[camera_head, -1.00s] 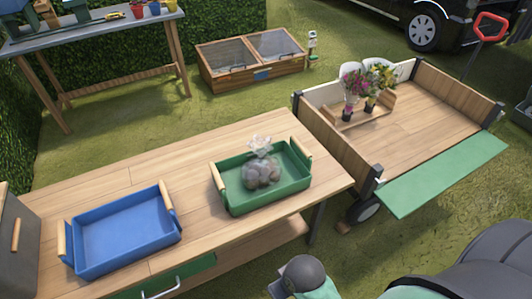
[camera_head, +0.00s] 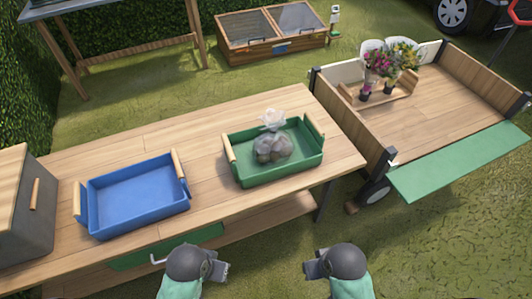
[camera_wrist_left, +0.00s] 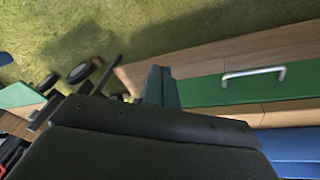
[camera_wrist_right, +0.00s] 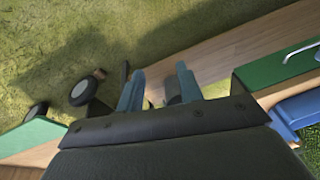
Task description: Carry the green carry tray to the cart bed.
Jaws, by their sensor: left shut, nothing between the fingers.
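The green carry tray (camera_head: 285,178) stands on the wooden workbench near its right end, with wooden handles on its left and right ends. A clear bag of round brown things (camera_head: 271,146) sits in it. The cart bed (camera_head: 440,115) is to the right of the bench, with wooden sides and a green flap lowered at the front. My left gripper (camera_head: 225,271) is shut and empty in front of the bench; its fingers (camera_wrist_left: 162,88) touch each other. My right gripper (camera_head: 310,268) is open and empty, with its fingers (camera_wrist_right: 160,88) apart. Both are clear of the tray.
A blue tray (camera_head: 135,197) sits left of the green one, and a grey box (camera_head: 22,215) stands at the bench's left end. In the cart's back left, a wooden carrier (camera_head: 385,97) holds flower bouquets. The cart's middle and right are bare.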

